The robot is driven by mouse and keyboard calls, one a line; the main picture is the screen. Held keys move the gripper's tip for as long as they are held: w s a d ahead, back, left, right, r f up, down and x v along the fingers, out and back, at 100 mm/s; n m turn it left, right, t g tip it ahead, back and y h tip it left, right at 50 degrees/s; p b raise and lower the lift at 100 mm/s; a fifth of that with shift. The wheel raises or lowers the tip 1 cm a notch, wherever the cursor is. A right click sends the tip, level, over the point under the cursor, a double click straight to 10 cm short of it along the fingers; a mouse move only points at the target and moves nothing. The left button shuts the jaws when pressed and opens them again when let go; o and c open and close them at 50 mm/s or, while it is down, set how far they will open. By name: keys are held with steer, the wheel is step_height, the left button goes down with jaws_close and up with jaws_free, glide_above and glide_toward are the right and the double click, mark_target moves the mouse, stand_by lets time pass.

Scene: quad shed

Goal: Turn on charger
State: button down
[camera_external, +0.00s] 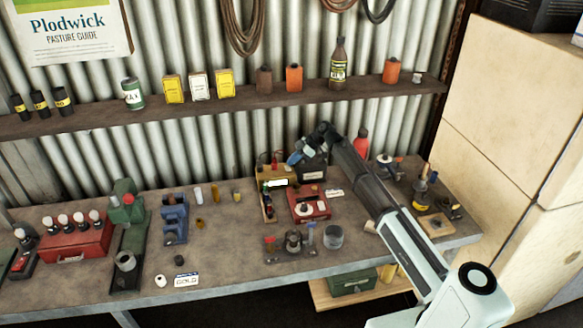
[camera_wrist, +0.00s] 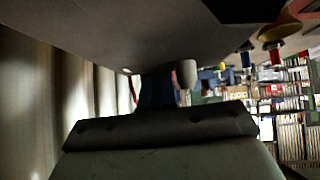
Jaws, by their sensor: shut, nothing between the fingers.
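A yellow-and-black box (camera_external: 277,175), which looks like the charger, stands at the back of the bench against the corrugated wall. A red knob or clip shows on its top, and a white label is on its front. A dark battery-like block (camera_external: 312,172) stands just right of it. My gripper (camera_external: 295,158) is shut and empty, at the top right of the yellow box; I cannot tell whether it touches it. In the wrist view, the blue fingers (camera_wrist: 157,95) are together below a large dark surface. The charger's switch cannot be made out.
A red device (camera_external: 309,213) sits in front of the yellow box. A red bottle (camera_external: 361,142) stands behind my arm. A blue stand (camera_external: 174,218) is to the left. A shelf (camera_external: 220,107) with bottles and boxes runs above.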

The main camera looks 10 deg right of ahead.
steer(key=shift+s+f, duration=0.55)
steer(key=shift+s, duration=0.2)
steer(key=shift+d, duration=0.15)
steer(key=v, duration=0.3)
steer(key=w+v, duration=0.1)
steer(key=v, duration=0.4)
steer(key=shift+w+r, duration=0.2)
steer(key=shift+r, duration=0.35)
